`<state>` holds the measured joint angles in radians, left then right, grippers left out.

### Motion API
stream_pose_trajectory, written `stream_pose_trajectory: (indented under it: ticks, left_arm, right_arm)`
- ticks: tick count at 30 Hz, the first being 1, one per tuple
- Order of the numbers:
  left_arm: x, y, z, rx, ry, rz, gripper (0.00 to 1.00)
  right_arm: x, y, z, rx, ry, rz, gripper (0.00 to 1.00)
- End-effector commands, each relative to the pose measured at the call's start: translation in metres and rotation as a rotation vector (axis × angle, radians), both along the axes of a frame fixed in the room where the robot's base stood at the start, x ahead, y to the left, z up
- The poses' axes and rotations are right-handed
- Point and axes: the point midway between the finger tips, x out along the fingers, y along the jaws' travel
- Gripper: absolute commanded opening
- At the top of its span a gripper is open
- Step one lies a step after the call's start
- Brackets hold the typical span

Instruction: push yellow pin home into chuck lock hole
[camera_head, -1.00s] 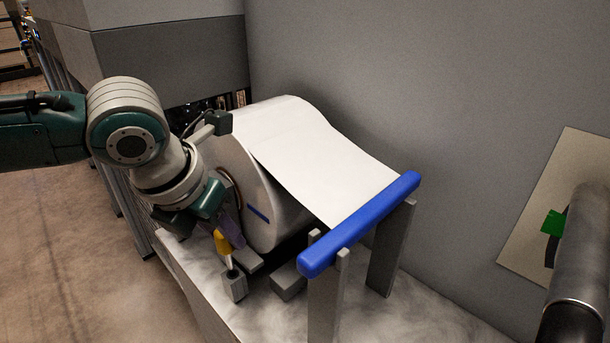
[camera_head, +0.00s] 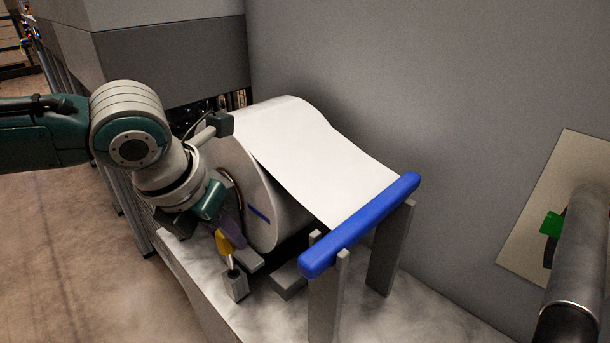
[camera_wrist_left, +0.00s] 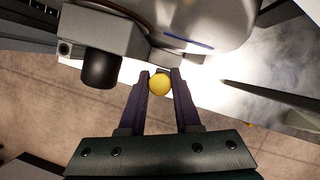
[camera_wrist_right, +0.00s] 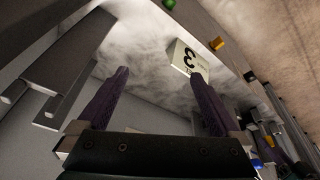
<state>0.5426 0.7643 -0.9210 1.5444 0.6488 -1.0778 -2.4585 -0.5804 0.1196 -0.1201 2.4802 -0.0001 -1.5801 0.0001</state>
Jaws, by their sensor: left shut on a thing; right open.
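My left gripper (camera_head: 228,232) is shut on the yellow pin (camera_head: 224,243), beside the near face of the paper roll. In the left wrist view, the pin's round yellow head (camera_wrist_left: 159,84) sits between the two fingertips. In the head view, a pale shank runs down from the yellow part to a small upright grey block (camera_head: 236,287). How deep the shank sits there cannot be told. The chuck (camera_head: 236,190) at the roll's centre is partly covered by my left wrist, and no lock hole can be made out. My right gripper (camera_wrist_right: 163,82) is open and empty.
The white paper roll (camera_head: 268,212) feeds a sheet over a blue bar (camera_head: 360,226) on grey posts. Grey blocks (camera_head: 288,281) lie on the pale bed.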

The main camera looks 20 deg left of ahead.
Motion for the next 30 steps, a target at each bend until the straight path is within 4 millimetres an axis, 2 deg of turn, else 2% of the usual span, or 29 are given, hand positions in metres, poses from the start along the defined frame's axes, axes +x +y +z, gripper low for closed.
stream_pose_trajectory:
  ticks: [13,30]
  left_arm:
    - [0.0002,-0.0003,0.0012,0.0,-0.001,0.0,0.0]
    - [0.0002,-0.0002,-0.0061,0.0,0.0,0.0,0.0]
  right_arm:
    - [0.0001,0.0005,0.0057,0.003,-0.001,-0.001,1.0]
    - [0.0002,0.0004,0.0,0.001,-0.001,-0.001,1.0]
